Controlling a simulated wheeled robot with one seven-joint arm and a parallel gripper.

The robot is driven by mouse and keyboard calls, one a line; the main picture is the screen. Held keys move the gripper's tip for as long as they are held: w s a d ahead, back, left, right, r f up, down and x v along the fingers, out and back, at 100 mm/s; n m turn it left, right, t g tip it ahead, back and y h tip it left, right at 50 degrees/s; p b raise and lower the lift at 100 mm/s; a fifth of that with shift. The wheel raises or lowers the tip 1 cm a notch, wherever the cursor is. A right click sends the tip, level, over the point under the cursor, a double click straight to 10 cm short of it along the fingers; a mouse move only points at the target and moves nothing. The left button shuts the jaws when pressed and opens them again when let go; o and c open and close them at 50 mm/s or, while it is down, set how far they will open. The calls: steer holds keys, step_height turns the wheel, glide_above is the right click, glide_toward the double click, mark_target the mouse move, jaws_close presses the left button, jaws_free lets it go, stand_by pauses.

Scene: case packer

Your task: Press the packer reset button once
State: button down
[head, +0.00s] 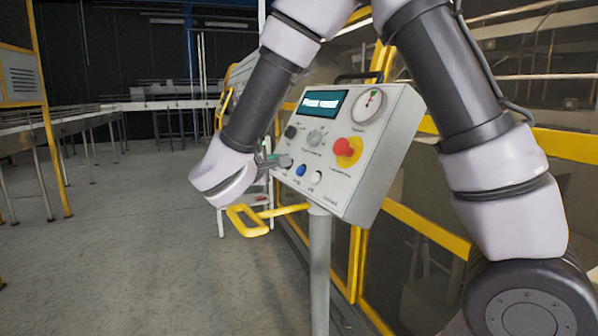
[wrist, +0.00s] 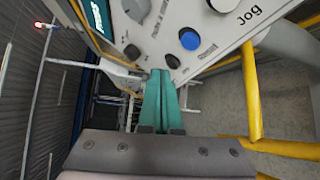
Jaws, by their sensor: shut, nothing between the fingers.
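The grey control panel (head: 340,195) stands on a post with a lit screen and several buttons. A blue button (head: 300,170) sits in its lower row between a dark button (head: 285,160) and a white button (head: 317,177). The small labels are too blurred to tell which is reset. My gripper (head: 270,158) is at the panel's lower left, close to the dark button. In the wrist view its teal fingers (wrist: 161,74) are together and empty, tips just beside the dark button (wrist: 172,62). I cannot tell whether they touch it. The blue button (wrist: 189,40) is beyond, up and right.
A red mushroom button on a yellow base (head: 347,150) and a grey selector knob (head: 316,137) are higher on the panel. A yellow bar handle (head: 250,220) juts out below my gripper. Yellow-framed guarding (head: 420,232) stands behind. Open floor (head: 110,230) lies left.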

steer(key=shift+w+d+f, duration=0.35)
steer(key=shift+d+f, duration=0.15)
steer(key=shift+d, duration=0.3)
steer(key=shift+w+d+f, duration=0.35)
steer(key=shift+d+f, duration=0.15)
steer(key=shift+d, duration=0.3)
stand_by(0.9)
steer(key=shift+w+d+f, duration=0.15)
steer(key=shift+d+f, duration=0.05)
steer(key=shift+d, duration=0.1)
steer(key=shift+w+d+f, duration=0.15)
steer(key=shift+d+f, duration=0.05)
steer(key=shift+d, duration=0.15)
stand_by(0.9)
steer(key=shift+a, duration=0.15)
steer(key=shift+s+a+r, duration=0.3)
steer(key=shift+a+r, duration=0.1)
steer(key=shift+a, duration=0.1)
steer(key=a, duration=0.1)
steer(key=s+a+r, duration=0.2)
steer(key=a, duration=0.1)
steer(key=shift+r, duration=0.25)
